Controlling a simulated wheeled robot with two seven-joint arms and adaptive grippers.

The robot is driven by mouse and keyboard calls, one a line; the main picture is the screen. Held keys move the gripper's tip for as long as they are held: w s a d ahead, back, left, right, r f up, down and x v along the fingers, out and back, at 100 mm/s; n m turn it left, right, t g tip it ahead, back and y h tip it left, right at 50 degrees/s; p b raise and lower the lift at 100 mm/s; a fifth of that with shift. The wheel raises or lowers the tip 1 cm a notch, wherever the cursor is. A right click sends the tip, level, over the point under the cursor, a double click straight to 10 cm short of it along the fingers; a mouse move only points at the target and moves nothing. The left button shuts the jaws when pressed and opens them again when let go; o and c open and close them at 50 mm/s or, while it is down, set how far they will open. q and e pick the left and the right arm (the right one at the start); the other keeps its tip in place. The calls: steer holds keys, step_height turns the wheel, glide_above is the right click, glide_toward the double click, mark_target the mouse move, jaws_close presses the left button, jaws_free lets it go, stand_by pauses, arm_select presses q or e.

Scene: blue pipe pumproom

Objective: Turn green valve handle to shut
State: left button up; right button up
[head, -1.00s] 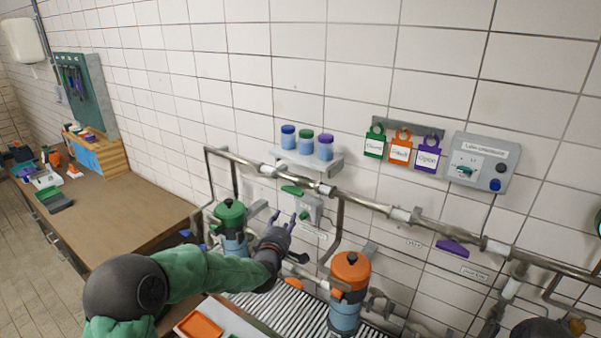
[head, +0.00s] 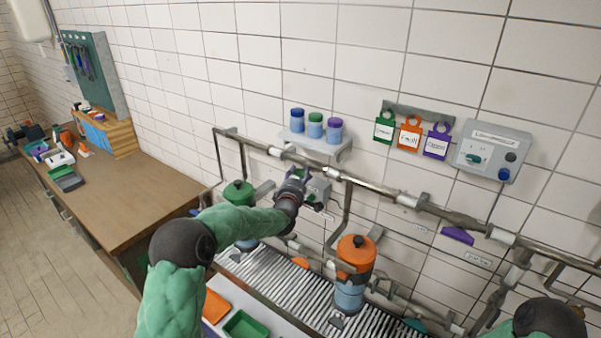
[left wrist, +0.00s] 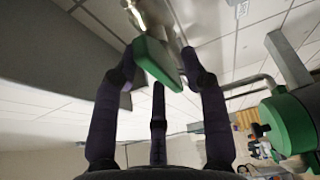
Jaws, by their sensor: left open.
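The green valve handle (left wrist: 158,62) is a flat green bar on the pipe, seen close up in the left wrist view. In the head view my left gripper (head: 298,176) is at the pipe below the small shelf and largely hides the handle. In the left wrist view the fingers of my left gripper (left wrist: 160,75) are spread, with the handle between their tips. I cannot tell whether any finger touches it. My right gripper is not in view; only part of my right arm shows at bottom right.
A pipe (head: 375,185) runs along the tiled wall. Above are a shelf with several jars (head: 315,125), hanging tags (head: 410,135) and a grey control box (head: 492,153). A purple handle (head: 457,236) is further right. An orange-lidded canister (head: 355,254) and green-lidded canister (head: 238,193) stand below.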

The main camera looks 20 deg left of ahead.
arm_select(q)
steer(key=shift+w, duration=0.6)
jaws_close()
